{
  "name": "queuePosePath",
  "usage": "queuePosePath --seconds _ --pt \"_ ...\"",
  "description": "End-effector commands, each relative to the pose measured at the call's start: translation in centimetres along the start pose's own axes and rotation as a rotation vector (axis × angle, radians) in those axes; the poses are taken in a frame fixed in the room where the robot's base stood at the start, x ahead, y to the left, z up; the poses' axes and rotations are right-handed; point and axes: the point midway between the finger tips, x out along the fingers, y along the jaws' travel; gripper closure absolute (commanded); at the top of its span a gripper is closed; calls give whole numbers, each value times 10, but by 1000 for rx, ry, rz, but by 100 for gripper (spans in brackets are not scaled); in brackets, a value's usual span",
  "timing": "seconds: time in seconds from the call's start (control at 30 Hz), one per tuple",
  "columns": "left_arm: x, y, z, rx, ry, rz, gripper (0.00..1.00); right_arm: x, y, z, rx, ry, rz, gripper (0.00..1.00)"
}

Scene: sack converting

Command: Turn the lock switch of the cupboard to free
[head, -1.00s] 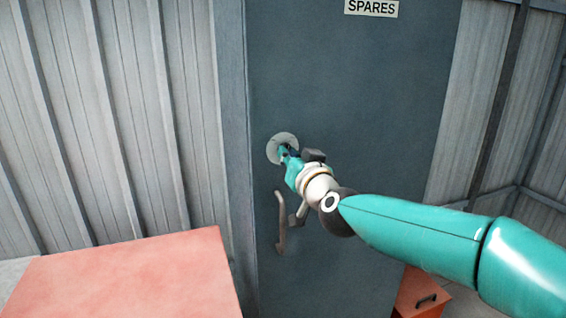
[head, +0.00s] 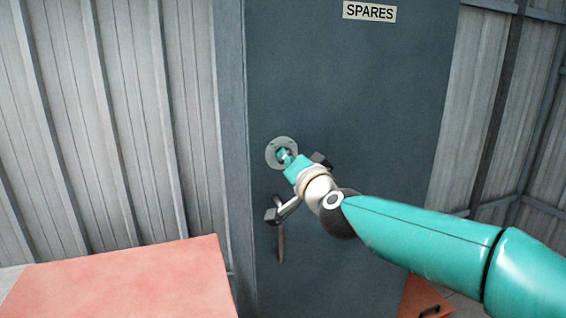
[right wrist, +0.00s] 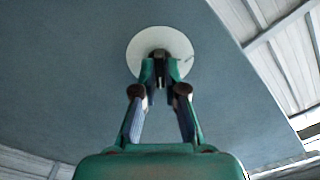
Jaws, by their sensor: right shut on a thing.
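The cupboard (head: 350,95) is dark grey-blue with a SPARES label (head: 369,12) near its top. The lock switch's round pale plate (head: 272,154) is on the door's left side, above the handle. My right gripper (head: 285,157) is at the middle of the plate. In the right wrist view, my right gripper (right wrist: 160,72) is shut on the dark switch knob (right wrist: 158,54) in front of the pale disc (right wrist: 140,47). The fingers hide most of the knob, so its pointing direction cannot be told. My left gripper is not in view.
A red surface (head: 130,282) stands at the lower left. A red box (head: 425,298) is on the floor at the lower right. Corrugated walls flank the cupboard.

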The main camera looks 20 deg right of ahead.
Motion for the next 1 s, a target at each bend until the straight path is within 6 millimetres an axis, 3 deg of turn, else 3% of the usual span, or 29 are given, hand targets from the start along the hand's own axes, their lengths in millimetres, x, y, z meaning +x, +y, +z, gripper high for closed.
queuePosePath --seconds 0.03,0.3,0.33,0.5,0.83,1.0 --pt "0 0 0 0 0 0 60 1 4 8 5 -19 6 100" --pt "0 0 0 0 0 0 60 1 3 8 5 -19 6 100" --pt "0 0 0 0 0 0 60 1 3 8 5 -19 6 88" --pt "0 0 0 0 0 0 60 1 2 6 3 -14 4 65" --pt "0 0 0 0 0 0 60 -2 1 2 2 -6 1 65" --pt "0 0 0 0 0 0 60 -19 0 1 2 -4 0 65"
